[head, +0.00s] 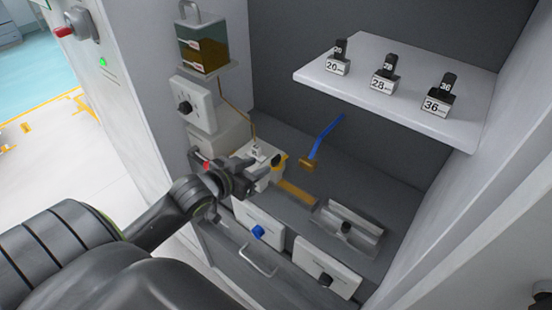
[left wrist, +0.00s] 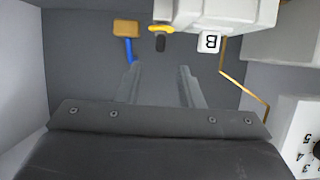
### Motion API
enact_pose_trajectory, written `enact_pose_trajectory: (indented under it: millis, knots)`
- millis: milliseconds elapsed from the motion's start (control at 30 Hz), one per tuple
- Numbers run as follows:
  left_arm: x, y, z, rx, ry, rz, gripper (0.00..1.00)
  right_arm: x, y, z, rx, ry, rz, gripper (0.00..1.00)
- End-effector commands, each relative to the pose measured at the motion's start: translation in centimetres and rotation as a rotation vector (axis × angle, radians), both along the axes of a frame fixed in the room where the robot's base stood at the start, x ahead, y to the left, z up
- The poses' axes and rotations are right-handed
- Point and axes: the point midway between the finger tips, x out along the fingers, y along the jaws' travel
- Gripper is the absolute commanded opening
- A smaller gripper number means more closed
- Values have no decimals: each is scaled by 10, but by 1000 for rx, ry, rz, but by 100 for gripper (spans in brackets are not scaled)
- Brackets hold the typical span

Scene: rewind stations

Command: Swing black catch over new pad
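My left gripper (head: 268,167) reaches in from the left to a white block on the grey bench. In the left wrist view, its two fingers (left wrist: 159,68) stand apart with nothing between them. Just beyond them is a small black piece with a yellow part (left wrist: 160,40), likely the black catch, at the edge of the white block (left wrist: 215,12) marked B. The yellow part also shows by the fingertips in the head view (head: 281,160). A brown pad-like block (head: 308,164) sits at the end of a blue strip (head: 326,136). Whether it is the new pad I cannot tell.
A white shelf (head: 400,75) carries blocks marked 20, 28 and 36. A tank of amber liquid (head: 203,50) and a dial box (head: 193,106) stand left. A metal tray (head: 365,214), a blue knob (head: 258,232) and a drawer handle (head: 257,264) are at the front.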

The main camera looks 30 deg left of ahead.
Motion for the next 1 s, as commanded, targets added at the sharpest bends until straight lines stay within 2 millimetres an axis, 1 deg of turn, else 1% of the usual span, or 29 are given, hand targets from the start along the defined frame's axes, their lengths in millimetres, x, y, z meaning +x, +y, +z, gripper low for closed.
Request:
enact_pose_trajectory:
  millis: [33,200,300,433,633,933,967,1000]
  knots:
    - [11,-1,-3,-5,-3,2,34,0,0,0,0,0,0,76]
    - [41,-3,-16,-4,-1,2,34,0,0,2,0,0,0,76]
    - [56,-5,-22,-3,-2,0,34,0,0,3,0,0,0,76]
    - [71,-6,-28,-2,0,0,34,0,0,4,0,0,0,76]
    - [82,-7,-33,0,-1,-1,34,0,0,4,0,0,0,76]
    - [84,-7,-35,0,0,-1,34,0,0,4,0,0,0,76]
    - [84,-7,-35,0,0,-1,32,0,0,4,0,0,0,76]
    - [84,-7,-35,0,0,-1,27,0,0,4,0,0,0,76]
